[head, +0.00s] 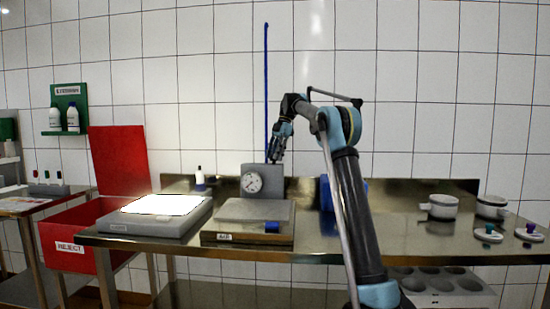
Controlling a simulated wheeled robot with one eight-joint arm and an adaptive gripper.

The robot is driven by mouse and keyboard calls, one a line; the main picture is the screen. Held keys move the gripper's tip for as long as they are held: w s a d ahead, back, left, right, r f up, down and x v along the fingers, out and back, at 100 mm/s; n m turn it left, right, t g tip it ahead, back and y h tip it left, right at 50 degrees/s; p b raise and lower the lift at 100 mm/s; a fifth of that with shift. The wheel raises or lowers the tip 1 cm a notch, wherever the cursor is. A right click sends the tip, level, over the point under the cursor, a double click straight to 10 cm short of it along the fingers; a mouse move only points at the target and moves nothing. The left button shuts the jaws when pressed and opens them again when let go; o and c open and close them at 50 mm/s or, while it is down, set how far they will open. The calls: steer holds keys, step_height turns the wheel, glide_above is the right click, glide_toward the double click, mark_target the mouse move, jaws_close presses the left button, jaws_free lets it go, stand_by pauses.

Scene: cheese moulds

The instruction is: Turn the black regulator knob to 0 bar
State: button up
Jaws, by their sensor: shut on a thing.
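The grey regulator box (277,183) stands upright at the back of the steel table, with a round white pressure gauge (251,183) on its front left. The gauge's numbers are too small to read. My gripper (274,158) reaches down from the right to the top of the box. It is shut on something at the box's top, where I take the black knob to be. The fingers and the small scale hide the knob, so its setting cannot be told. A blue hose (266,80) runs up the wall behind the box.
A lit white panel (165,205) and a flat platform (240,238) with a small blue piece (271,227) lie in front. A blue object (326,194) stands behind my arm. White moulds (439,207) stand at right. A red reject bin (70,247) stands left.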

steer(key=shift+w, duration=0.1)
steer(key=o, duration=1.1)
steer(key=shift+f, duration=0.1)
steer(key=shift+c, duration=0.2)
steer(key=v, duration=0.7)
steer(key=shift+w+r, duration=0.1)
steer(key=shift+r, duration=0.15)
